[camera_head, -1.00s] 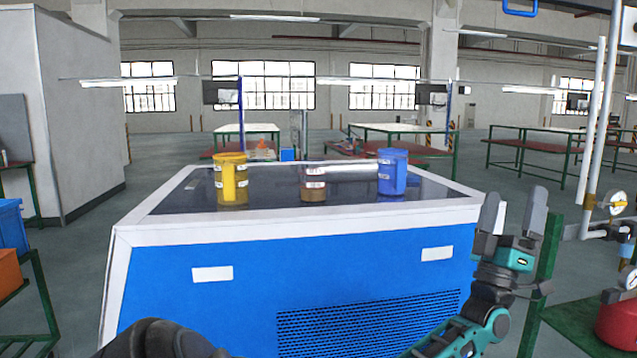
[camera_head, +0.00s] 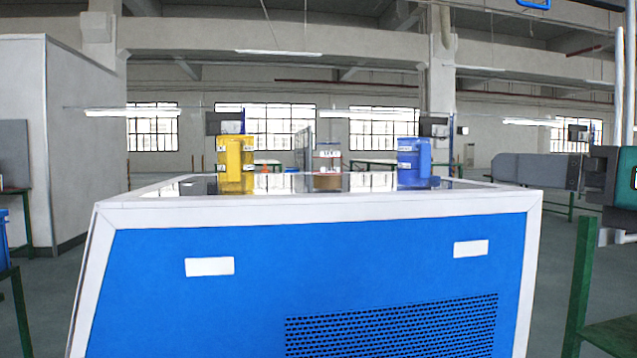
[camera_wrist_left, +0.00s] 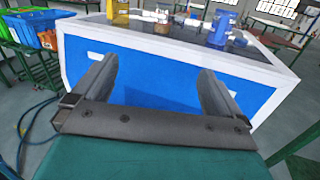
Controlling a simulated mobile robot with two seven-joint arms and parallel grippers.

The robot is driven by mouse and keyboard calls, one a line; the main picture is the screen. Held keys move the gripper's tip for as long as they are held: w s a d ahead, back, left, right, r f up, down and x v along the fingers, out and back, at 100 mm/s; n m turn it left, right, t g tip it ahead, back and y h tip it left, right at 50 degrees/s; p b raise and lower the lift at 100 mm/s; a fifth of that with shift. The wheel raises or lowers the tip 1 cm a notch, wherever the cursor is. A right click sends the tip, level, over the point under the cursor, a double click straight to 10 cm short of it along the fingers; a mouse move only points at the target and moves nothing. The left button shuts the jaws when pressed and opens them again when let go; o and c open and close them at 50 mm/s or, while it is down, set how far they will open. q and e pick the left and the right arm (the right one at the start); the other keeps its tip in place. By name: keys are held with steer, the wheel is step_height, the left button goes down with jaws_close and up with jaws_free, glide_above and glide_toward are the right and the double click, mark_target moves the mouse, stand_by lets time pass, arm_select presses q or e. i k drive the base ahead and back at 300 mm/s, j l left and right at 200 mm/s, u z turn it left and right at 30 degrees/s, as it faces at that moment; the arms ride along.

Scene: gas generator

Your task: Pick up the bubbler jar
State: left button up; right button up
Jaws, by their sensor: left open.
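A clear jar with a white label and brown lower part (camera_head: 327,167) stands upright in the middle of the cabinet top (camera_head: 380,205); I take it for the bubbler jar. It also shows in the left wrist view (camera_wrist_left: 161,22). A yellow container (camera_head: 235,163) stands to its left and a blue container (camera_head: 413,162) to its right, both apart from it.
The blue cabinet (camera_head: 330,250) with white edges fills the foreground. A green post (camera_head: 582,280) stands at the right. Blue and green bins (camera_wrist_left: 40,30) show at the left in the left wrist view.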

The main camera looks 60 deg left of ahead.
mark_target(328, 154)
steer(key=j, duration=1.85)
